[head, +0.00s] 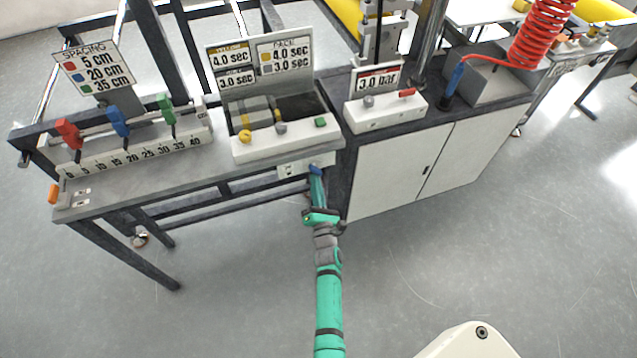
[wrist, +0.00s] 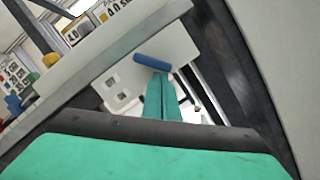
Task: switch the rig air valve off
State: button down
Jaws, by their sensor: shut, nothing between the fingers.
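A blue bar handle (head: 315,169) sits on a small white panel (head: 289,172) under the front edge of the bench. In the wrist view, the blue handle (wrist: 153,62) lies slightly tilted across the white panel (wrist: 185,45), which has two small square marks. My gripper (head: 317,182) is shut and empty, its teal fingertips right at the handle. In the wrist view the fingertips (wrist: 161,76) meet the handle's lower side; I cannot tell whether they touch. A separate red lever (head: 407,92) is on a white box (head: 385,112) under a "3.0 bar" sign (head: 376,78).
The bench (head: 150,178) carries a spacing rail with red, blue and green clamps (head: 117,123), and a timer box (head: 285,145) with knobs. A white cabinet (head: 395,172) stands right of my gripper. Open floor (head: 230,270) lies in front.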

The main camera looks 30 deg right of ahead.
jog(key=shift+s+d+r+n+t+y, duration=0.1)
jog(key=shift+d+n+t+y, duration=0.35)
jog(key=shift+n, duration=1.4)
jog(key=shift+s+d+r+n+t+y, duration=0.15)
jog(key=shift+d+n+y, duration=0.4)
jog(key=shift+n, duration=1.35)
jog(key=shift+s+d+n+t+y, duration=0.1)
jog(key=shift+d+n+t+y, duration=0.4)
jog(key=shift+n, duration=1.35)
jog(key=shift+a, duration=0.15)
jog(key=s+a+f, duration=0.2)
jog(key=s+f, duration=0.4)
jog(key=s, duration=0.3)
jog(key=shift+s+a+f, duration=0.2)
jog(key=shift+a+f, duration=0.05)
jog(key=shift+a, duration=0.15)
